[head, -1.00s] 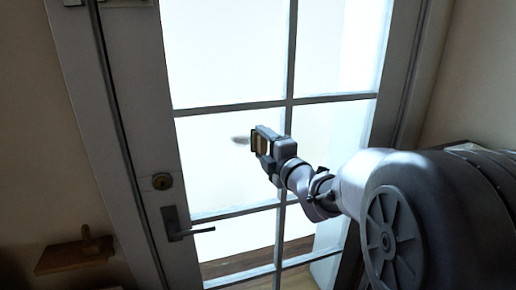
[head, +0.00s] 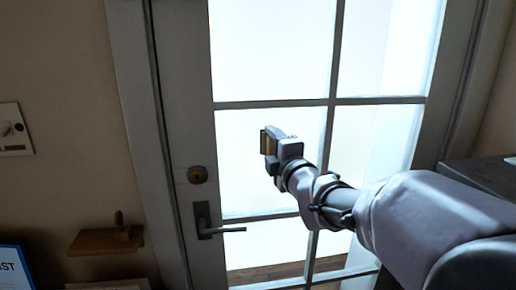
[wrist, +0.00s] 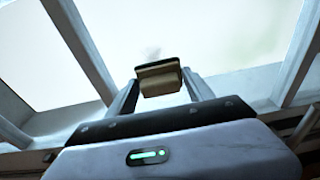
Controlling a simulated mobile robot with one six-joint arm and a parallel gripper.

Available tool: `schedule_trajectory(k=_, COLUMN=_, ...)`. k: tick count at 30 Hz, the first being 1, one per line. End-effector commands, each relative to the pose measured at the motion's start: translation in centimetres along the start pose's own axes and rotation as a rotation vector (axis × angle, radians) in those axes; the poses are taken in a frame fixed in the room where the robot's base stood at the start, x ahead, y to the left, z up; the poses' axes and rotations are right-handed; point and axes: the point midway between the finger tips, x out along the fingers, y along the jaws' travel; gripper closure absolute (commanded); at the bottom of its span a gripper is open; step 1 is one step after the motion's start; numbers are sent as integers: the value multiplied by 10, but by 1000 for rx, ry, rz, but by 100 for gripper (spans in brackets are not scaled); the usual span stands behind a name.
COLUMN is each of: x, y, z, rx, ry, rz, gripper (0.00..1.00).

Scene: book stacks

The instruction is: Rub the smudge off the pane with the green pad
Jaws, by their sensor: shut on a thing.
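My gripper (head: 270,148) is shut on the pad (wrist: 158,80), a small block that looks olive-brown in this light. In the wrist view the pad sits between the two fingertips of my gripper (wrist: 160,88). The glass pane (head: 235,135) is a bright, pale panel in a grey door. In the wrist view the smudge (wrist: 152,52) is a faint grey mark on the glass just beyond the pad's upper edge. In the head view the smudge does not show and seems hidden behind my gripper. I cannot tell whether the pad touches the glass.
Grey bars (head: 333,60) divide the door's panes. A lever handle (head: 215,226) and a lock (head: 197,174) are on the door's left side. A small wooden shelf (head: 107,243) is on the left wall. A dark surface (head: 482,172) stands at the right.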

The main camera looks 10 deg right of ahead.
Motion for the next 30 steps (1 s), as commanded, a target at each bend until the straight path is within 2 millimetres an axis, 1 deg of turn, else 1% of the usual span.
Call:
schedule_trajectory(k=5, x=-2, y=1, z=0, rx=0, ry=0, rz=1, gripper=71)
schedule_trajectory(k=15, x=-48, y=1, z=-5, rx=-1, ry=-1, rz=2, gripper=71)
schedule_trajectory(k=18, x=-57, y=1, z=-6, rx=-1, ry=-1, rz=2, gripper=71)
schedule_trajectory(k=21, x=-60, y=0, z=-7, rx=0, ry=-1, rz=0, gripper=71)
schedule_trajectory(k=28, x=-60, y=0, z=-7, rx=0, ry=-1, rz=0, gripper=71)
schedule_trajectory(k=30, x=-64, y=0, z=-7, rx=0, ry=-1, rz=1, gripper=71)
